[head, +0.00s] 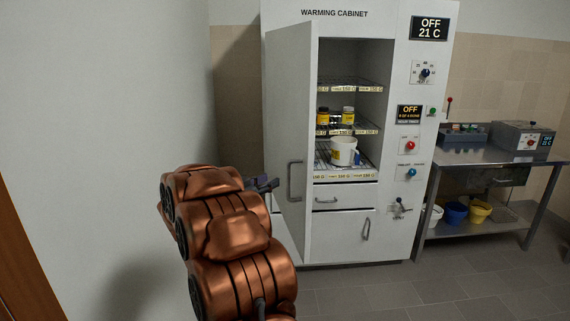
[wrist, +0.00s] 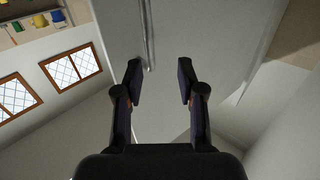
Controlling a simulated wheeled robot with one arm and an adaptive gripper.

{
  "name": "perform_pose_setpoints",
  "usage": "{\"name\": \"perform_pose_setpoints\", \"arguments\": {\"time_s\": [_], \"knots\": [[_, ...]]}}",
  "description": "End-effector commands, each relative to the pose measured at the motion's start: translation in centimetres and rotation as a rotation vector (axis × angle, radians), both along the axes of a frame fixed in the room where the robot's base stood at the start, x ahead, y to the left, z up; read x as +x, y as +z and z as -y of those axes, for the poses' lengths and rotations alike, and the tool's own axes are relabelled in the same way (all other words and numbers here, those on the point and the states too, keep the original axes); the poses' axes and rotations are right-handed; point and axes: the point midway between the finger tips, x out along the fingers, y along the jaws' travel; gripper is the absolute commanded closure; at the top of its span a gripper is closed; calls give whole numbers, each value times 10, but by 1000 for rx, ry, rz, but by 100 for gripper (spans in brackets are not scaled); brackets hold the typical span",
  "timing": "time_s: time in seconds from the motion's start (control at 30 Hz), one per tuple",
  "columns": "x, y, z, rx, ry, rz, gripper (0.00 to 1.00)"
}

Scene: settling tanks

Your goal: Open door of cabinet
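The white warming cabinet (head: 333,23) stands with its tall upper door (head: 290,110) swung open to the left, showing the shelves inside. The door's vertical bar handle (head: 295,181) is on its outer face near the free edge. My gripper (head: 266,184) is left of the handle, partly hidden behind my copper arm. In the wrist view my gripper (wrist: 159,80) is open, with nothing between the fingers. There the handle (wrist: 147,35) runs just beyond the left fingertip, and the pale door (wrist: 205,45) fills the view ahead. I cannot tell whether a finger touches the handle.
Jars (head: 347,116) and a white mug (head: 343,151) stand on the shelves. A drawer (head: 340,197) and a lower door (head: 342,238) are below, shut. A steel table (head: 480,154) stands at right. A wall (head: 110,110) is at left. Floor in front at right is clear.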

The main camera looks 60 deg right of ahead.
Motion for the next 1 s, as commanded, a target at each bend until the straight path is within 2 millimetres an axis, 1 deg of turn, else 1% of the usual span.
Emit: {"name": "perform_pose_setpoints", "arguments": {"time_s": [0.03, 0.1, 0.2, 0.27, 0.5, 0.7, 0.83, 1.0], "knots": [[-7, 3, 4, -7, -27, -7, 61], [-14, 4, 8, -13, -52, -12, 61], [-20, 4, 17, -16, -65, -13, 61], [-21, 4, 24, -16, -66, -13, 61], [-27, 4, 56, -15, -69, -12, 61], [-28, 3, 76, -13, -62, -13, 61], [-28, 3, 84, -13, -61, -13, 61], [-28, 2, 88, -13, -60, -12, 61]]}}
